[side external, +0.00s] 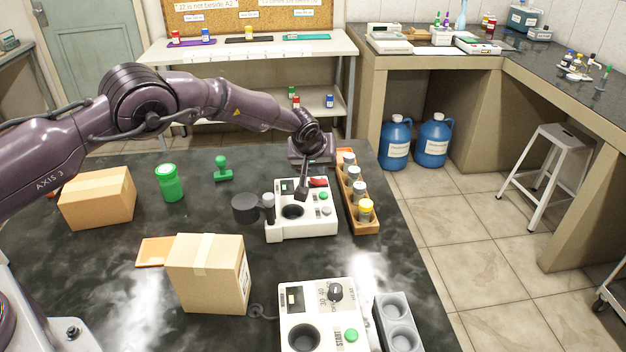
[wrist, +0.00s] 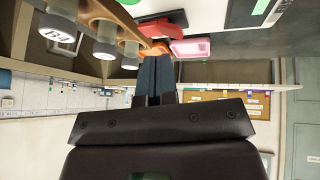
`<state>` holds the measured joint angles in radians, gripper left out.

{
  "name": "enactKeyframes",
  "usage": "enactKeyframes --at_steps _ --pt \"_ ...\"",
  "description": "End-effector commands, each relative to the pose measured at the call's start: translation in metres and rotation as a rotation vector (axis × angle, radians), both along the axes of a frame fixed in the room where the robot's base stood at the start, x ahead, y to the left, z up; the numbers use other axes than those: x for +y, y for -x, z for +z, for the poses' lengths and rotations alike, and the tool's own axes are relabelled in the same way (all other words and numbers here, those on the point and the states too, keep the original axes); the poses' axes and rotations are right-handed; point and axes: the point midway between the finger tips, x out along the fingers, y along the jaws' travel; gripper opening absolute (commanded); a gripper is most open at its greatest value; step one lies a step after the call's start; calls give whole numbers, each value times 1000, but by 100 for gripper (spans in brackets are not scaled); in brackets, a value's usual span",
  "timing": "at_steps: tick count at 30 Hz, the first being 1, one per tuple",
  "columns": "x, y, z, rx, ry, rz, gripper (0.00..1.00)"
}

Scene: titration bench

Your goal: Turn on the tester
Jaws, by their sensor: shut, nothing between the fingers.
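A white tester (side external: 302,228) with a dark round well, a red switch (side external: 318,182) and a green button (side external: 323,195) stands mid-bench. A second white device (side external: 318,290) with a black knob and a green START button is at the front. I cannot tell from labels which one the task means. My gripper (side external: 301,192) is shut and empty, pointing down over the back part of the mid-bench tester, just left of the red switch. In the wrist view the shut fingers (wrist: 155,65) show close to a red part (wrist: 165,27); contact is unclear.
A wooden rack (side external: 358,205) of capped vials stands close along the tester's right side. A black round lid (side external: 246,208) juts from its left side. Cardboard boxes (side external: 208,275) (side external: 97,198), a green jar (side external: 170,184) and a green stamp (side external: 223,170) stand to the left. A grey holder (side external: 398,325) is front right.

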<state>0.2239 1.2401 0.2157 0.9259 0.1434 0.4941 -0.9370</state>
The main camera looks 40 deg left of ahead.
Motion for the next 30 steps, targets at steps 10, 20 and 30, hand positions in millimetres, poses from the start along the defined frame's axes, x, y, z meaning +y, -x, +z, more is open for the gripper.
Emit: enactKeyframes --at_steps 10,20,30 --pt "0 1 -2 1 0 0 0" --pt "2 2 -8 0 0 0 0" --pt "2 3 -9 0 0 0 0"
